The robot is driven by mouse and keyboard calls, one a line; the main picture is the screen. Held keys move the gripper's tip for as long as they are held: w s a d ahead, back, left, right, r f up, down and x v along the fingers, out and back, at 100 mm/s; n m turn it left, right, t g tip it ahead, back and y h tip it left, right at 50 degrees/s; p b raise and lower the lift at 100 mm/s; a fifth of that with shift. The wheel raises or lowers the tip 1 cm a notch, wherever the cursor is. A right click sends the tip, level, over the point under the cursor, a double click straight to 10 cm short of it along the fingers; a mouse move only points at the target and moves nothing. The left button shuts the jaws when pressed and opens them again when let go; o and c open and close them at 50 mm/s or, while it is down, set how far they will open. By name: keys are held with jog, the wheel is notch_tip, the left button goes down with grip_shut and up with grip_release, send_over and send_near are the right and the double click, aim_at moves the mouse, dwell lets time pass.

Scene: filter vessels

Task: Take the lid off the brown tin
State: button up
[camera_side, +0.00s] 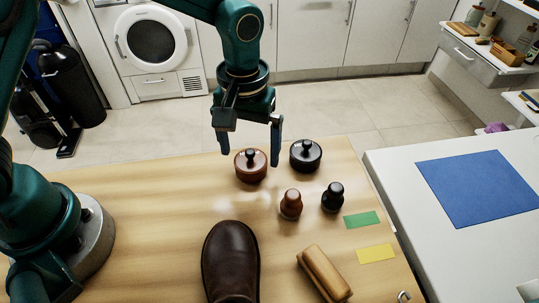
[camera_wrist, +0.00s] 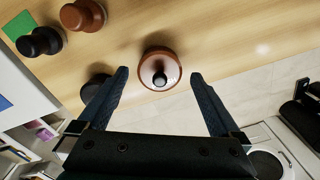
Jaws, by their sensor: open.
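I cannot tell whether a finger touches the tin.
A black lidded tin (camera_side: 305,157) stands close on the right, partly hidden by a finger in the wrist view (camera_wrist: 95,86). A brown knobbed piece (camera_side: 291,205), a black one (camera_side: 333,198), a shoe (camera_side: 230,262) and a brush (camera_side: 324,275) are nearer. Green (camera_side: 362,219) and yellow (camera_side: 376,254) patches lie right.

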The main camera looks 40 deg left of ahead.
jog(key=shift+f, duration=0.55)
jog(key=c, duration=1.2)
jog(key=shift+c, duration=0.2)
jog(key=shift+r, duration=0.15)
